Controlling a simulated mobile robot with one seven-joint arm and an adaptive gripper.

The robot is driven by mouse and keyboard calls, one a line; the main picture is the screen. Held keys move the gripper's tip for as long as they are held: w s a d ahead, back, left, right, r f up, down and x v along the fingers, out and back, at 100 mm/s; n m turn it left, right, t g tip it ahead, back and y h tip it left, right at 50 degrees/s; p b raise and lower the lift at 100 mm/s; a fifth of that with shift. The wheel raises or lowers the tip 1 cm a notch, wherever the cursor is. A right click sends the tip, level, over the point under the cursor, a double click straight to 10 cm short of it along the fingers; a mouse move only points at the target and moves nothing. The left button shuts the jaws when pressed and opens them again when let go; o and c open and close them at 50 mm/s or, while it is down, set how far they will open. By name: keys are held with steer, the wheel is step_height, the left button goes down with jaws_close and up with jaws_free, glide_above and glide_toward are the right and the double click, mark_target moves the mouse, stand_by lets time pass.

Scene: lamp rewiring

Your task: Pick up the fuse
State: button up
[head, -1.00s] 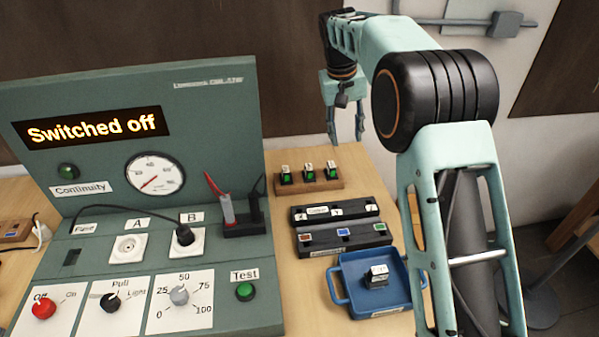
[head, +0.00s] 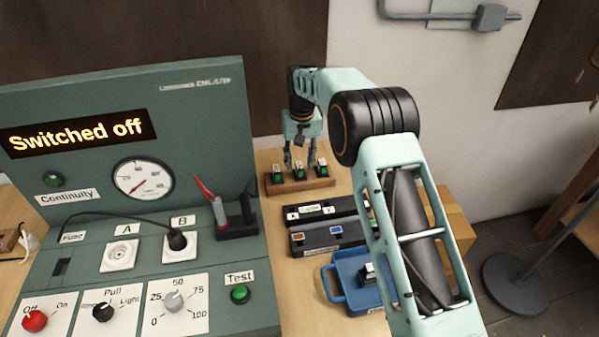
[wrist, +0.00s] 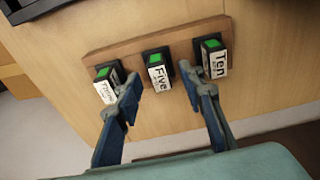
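Three fuses with green tops and white labels stand in a row in a wooden block (head: 312,185). In the wrist view the left fuse (wrist: 106,85) has a partly covered label, the middle fuse (wrist: 157,77) reads "Five" and the right fuse (wrist: 214,57) reads "Ten". My gripper (head: 300,160) is open above the block, pointing down. In the wrist view its fingers (wrist: 161,80) stand either side of the middle fuse, with visible gaps. The left finger overlaps the left fuse's edge in that view; I cannot tell whether they touch.
The green test panel (head: 215,110), reading "Switched off", stands at the left. Two black holders (head: 328,238) lie in front of the block. A blue tray (head: 334,290) holds a small white-topped item, partly hidden by my arm. A cardboard box (head: 455,225) stands at the right.

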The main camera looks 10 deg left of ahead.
steer(key=shift+w+f, duration=0.1)
steer(key=shift+f, duration=0.85)
steer(key=shift+c, duration=0.2)
jaws_close()
steer(key=shift+r, duration=0.1)
